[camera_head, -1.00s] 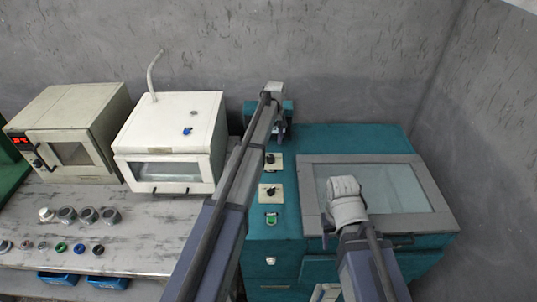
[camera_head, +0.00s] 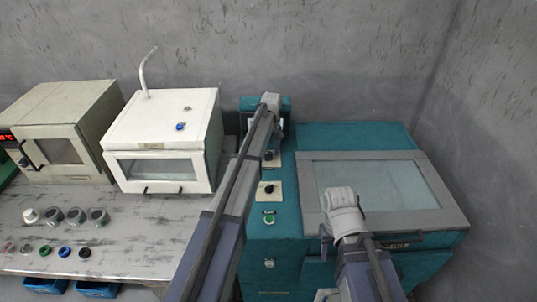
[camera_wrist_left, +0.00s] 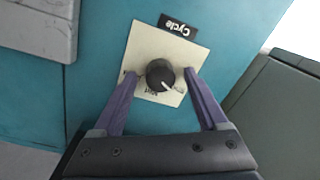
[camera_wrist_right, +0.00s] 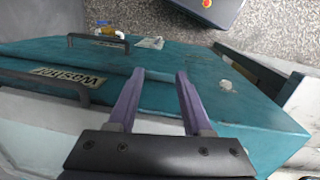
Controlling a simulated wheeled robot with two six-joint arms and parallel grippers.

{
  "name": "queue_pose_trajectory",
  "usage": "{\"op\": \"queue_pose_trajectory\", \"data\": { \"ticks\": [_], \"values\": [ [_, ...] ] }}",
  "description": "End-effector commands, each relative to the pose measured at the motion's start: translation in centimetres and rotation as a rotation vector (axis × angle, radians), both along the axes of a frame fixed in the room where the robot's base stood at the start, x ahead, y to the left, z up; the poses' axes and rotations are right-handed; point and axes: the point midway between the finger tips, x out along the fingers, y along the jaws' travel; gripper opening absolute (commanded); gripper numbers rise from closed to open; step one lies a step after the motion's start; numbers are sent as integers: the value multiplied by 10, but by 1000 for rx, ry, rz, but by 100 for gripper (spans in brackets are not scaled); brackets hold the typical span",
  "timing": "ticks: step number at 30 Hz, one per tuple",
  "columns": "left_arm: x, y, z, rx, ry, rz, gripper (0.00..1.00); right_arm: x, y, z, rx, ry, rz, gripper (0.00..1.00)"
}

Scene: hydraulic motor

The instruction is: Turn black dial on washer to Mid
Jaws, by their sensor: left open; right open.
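The black dial (camera_wrist_left: 160,73) sits on a cream plate (camera_wrist_left: 142,48) labelled Cycle, on the teal washer. Its white pointer aims toward the lower right in the left wrist view. The small position labels around it are partly hidden and hard to read. My left gripper (camera_wrist_left: 160,78) is open, with one finger on each side of the dial and no clear grip on it. In the head view, the washer's panel (camera_head: 286,218) carries two black dials, one above the other. My right gripper (camera_wrist_right: 160,75) is open and empty above the washer's front.
The washer's glass lid (camera_head: 395,185) is shut. A green start button (camera_head: 269,219) lies below the dials. A white oven (camera_head: 162,140), a beige oven (camera_head: 62,130) and a table (camera_head: 140,235) with several small parts stand at left.

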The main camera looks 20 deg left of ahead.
Motion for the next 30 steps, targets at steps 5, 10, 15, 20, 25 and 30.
{"op": "queue_pose_trajectory", "data": {
  "ticks": [5, 10, 15, 20, 25, 30],
  "values": [
    [0, 0, 0, 0, 0, 0, 62, 0, 0, 0, 0, 0, 0, 50],
    [0, 0, 0, 0, 0, 0, 43, 0, 0, 0, 0, 0, 0, 50],
    [0, 0, 0, 0, 0, 0, 24, 0, 0, 0, 0, 0, 0, 50],
    [0, 0, 0, 0, 0, 0, 6, 0, 0, 0, 0, 0, 0, 50],
    [0, 0, 0, 0, 0, 0, 0, 0, 0, 0, 0, 0, 0, 50],
    [0, 0, 0, 0, 0, -17, 0, 0, 0, 0, 0, 0, 0, 50]
  ]
}}
